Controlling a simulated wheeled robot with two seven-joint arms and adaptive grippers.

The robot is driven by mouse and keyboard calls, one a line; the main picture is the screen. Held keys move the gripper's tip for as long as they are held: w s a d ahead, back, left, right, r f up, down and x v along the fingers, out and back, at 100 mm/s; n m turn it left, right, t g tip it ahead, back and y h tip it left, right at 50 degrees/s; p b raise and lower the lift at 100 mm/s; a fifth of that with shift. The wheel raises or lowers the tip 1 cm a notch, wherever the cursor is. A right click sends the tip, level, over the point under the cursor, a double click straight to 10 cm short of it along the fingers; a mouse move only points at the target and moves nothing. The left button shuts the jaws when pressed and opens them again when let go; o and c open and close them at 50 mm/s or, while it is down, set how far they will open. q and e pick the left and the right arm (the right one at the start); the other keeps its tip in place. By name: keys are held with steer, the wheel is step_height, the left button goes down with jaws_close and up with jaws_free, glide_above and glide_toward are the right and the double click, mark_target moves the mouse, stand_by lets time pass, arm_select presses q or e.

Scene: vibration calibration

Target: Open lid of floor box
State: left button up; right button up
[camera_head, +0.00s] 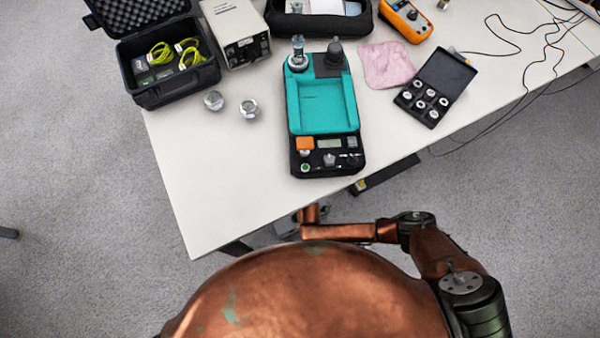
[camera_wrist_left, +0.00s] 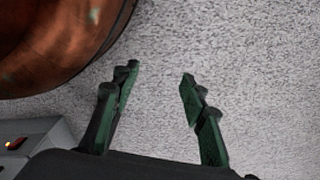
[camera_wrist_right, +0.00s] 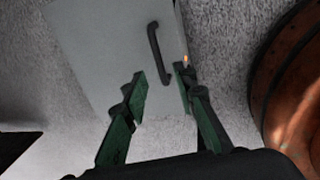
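In the right wrist view, a light grey floor box (camera_wrist_right: 105,45) with a flat face and a dark bar handle (camera_wrist_right: 154,50) shows beyond my right gripper (camera_wrist_right: 161,74). The gripper is open, and the handle's near end appears between its fingertips; I cannot tell whether they touch. A small orange light (camera_wrist_right: 185,60) shows beside the right fingertip. The box's face looks closed. My left gripper (camera_wrist_left: 158,78) is open and empty above the carpet. In the head view, the floor box is mostly hidden below the table, and neither gripper shows clearly.
A white table (camera_head: 205,175) holds a teal-topped device (camera_head: 320,102), an open black case (camera_head: 165,60) and a small box of metal parts (camera_head: 436,85). A grey unit with an orange light (camera_wrist_left: 30,140) is at the left wrist view's lower left. Carpet (camera_wrist_left: 265,70) is clear nearby.

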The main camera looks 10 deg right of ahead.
steer(key=f, duration=0.1)
steer(key=f+b, duration=0.1)
steer(key=f, duration=0.1)
steer(key=shift+w+a+f+b, duration=0.2)
steer(key=shift+w+f+b, duration=0.1)
steer(key=shift+f+b, duration=0.1)
arm_select(q)
step_height(320, 180, up, 6)
steer(key=w+d, duration=0.2)
steer(key=shift+w+r, duration=0.25)
steer(key=shift+w, duration=0.15)
arm_select(e)
steer(key=shift+w+f, duration=0.1)
steer(key=shift+f, duration=0.05)
steer(key=shift+c, duration=0.4)
jaws_close()
